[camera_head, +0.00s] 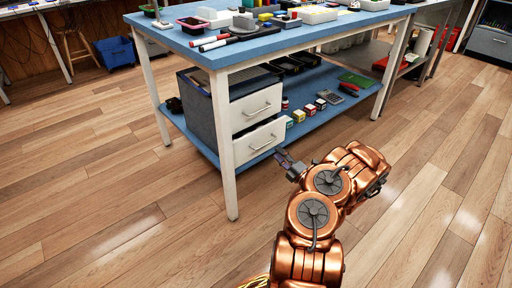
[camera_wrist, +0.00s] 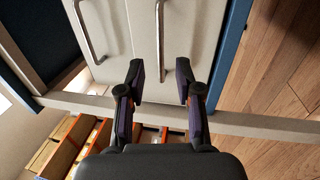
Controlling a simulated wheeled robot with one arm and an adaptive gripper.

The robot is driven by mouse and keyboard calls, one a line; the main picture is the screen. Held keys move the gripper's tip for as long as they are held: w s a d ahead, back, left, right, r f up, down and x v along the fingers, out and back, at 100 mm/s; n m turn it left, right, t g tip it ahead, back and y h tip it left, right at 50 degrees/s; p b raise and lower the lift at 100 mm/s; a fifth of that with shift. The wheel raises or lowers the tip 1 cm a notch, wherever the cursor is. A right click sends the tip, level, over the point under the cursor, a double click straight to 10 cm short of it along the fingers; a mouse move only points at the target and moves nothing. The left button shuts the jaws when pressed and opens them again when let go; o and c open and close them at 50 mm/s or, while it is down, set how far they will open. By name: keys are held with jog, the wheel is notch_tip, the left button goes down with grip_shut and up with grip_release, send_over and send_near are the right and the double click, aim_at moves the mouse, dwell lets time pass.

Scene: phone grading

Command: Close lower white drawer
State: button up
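The lower white drawer (camera_head: 260,141) is in a grey-sided unit under the blue table. Its front sits slightly forward of the upper white drawer (camera_head: 256,107); how far it stands out is hard to tell. In the wrist view, the lower drawer's pale front (camera_wrist: 195,35) fills the middle, with its metal handle (camera_wrist: 161,45) running towards the space between my fingers. My gripper (camera_wrist: 158,80) is open and empty in front of this drawer. In the head view, my gripper (camera_head: 283,158) is just right of and below the lower handle (camera_head: 263,143).
A white table leg (camera_head: 229,165) stands left of my gripper, by the drawers. The blue lower shelf (camera_head: 322,116) holds small boxes (camera_head: 299,116) and a calculator (camera_head: 349,89) right of the unit. The wooden floor in front is clear.

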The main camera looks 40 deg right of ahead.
jog(key=shift+w+r+b, duration=0.25)
jog(key=shift+w+b, duration=0.25)
jog(key=shift+w, duration=0.75)
jog(key=shift+w+r+b, duration=0.2)
jog(key=shift+w+b, duration=0.3)
jog(key=shift+w, duration=0.8)
jog(key=shift+w+r+b, duration=0.25)
jog(key=shift+w+b, duration=0.25)
jog(key=shift+w, duration=0.75)
grip_shut()
